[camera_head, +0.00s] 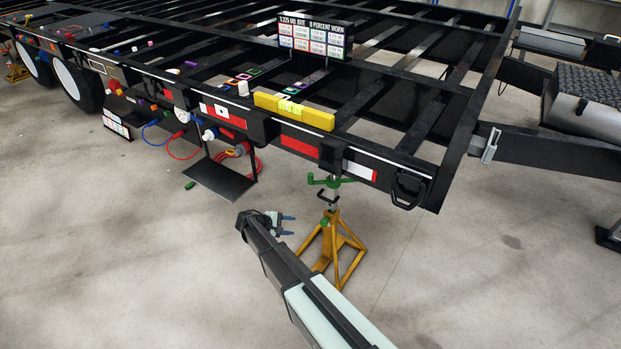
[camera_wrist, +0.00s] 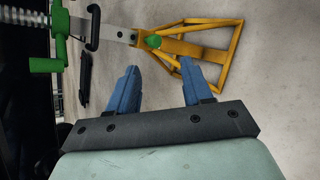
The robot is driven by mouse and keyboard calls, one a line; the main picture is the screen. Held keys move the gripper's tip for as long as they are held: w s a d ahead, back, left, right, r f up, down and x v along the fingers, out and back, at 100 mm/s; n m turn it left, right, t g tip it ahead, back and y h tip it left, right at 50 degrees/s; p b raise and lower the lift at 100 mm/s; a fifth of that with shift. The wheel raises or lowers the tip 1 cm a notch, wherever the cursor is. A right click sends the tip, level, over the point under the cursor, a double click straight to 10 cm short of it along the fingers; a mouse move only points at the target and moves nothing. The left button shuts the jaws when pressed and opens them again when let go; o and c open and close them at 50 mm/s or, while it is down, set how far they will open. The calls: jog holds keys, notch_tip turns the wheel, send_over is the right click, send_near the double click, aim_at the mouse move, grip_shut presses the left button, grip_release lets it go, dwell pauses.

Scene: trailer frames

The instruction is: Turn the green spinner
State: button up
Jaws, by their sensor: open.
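The green spinner (camera_head: 330,181) is a bar with upturned ends at the top of a yellow jack stand (camera_head: 338,252), under the trailer's edge. In the wrist view, green spinner parts (camera_wrist: 48,65) show at the upper left, partly cut off by the frame. A smaller green knob (camera_head: 324,222) sits lower on the stand's post; it also shows in the wrist view (camera_wrist: 153,41). My gripper (camera_head: 288,225) is open and empty, left of the stand and lower than the spinner. Its two blue fingers (camera_wrist: 158,70) are apart, with no contact on the spinner visible.
The black trailer frame (camera_head: 437,165) overhangs the stand. A black hook-like handle (camera_wrist: 92,27) lies between the spinner and the green knob. A black shelf (camera_head: 220,180) with cables hangs at the left. Open concrete floor (camera_head: 140,270) lies left of my arm.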

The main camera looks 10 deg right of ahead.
jog(key=w+r+n+t+h, duration=0.3)
jog(key=w+r+n, duration=0.2)
jog(key=w, duration=0.4)
jog(key=n+t+h, duration=0.2)
jog(key=n, duration=0.5)
send_near(310, 177)
jog(key=x, duration=0.7)
jog(key=f+x, duration=0.1)
jog(key=x, duration=0.3)
jog(key=shift+w+a, duration=0.25)
jog(key=shift+w, duration=0.05)
jog(key=shift+c, duration=0.3)
grip_shut()
